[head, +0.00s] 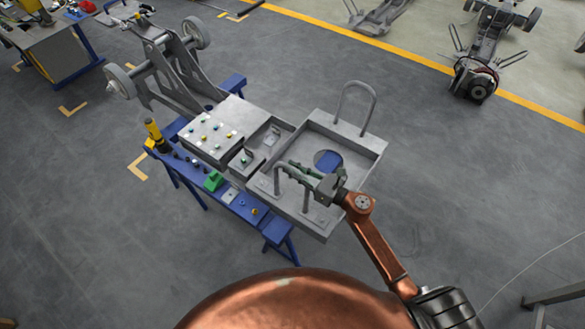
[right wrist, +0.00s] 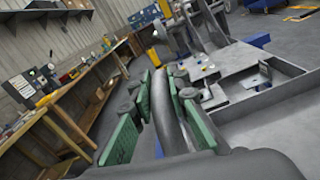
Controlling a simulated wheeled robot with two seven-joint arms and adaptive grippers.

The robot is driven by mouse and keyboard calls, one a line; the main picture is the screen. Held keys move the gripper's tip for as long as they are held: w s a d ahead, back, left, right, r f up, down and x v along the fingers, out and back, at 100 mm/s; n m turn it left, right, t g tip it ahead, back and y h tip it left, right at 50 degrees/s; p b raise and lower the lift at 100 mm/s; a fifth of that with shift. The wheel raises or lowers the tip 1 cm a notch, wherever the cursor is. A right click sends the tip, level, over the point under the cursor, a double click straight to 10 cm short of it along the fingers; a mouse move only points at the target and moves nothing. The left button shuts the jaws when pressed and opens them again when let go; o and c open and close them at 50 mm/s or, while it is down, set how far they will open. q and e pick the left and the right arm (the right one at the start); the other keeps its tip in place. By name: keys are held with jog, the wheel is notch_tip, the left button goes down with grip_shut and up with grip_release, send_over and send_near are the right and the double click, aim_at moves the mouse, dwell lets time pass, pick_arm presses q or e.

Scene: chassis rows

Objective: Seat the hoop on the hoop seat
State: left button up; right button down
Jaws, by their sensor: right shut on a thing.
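My right gripper (head: 312,174) is over the near side of the grey chassis frame (head: 373,146). It is shut on a grey bent-tube hoop (head: 277,181), close to the hoop's top. In the right wrist view its green pads (right wrist: 163,115) stand on either side of the curved tube (right wrist: 163,100). The hoop's legs point down over the near part of the frame; I cannot tell whether their lower ends touch it. A second hoop (head: 357,88) stands upright on the frame's far side. I cannot make out the hoop seat with certainty. My left gripper is not in view.
A round opening (head: 327,160) lies in the frame's floor. Wheels and struts (head: 165,65) rise behind.

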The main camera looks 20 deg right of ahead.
dwell(0.3)
jog(key=c, duration=1.8)
grip_release()
jog(key=shift+f, duration=0.1)
jog(key=shift+o, duration=0.2)
jog(key=shift+f, duration=0.1)
jog(key=v, duration=1.2)
jog(key=shift+d, duration=0.1)
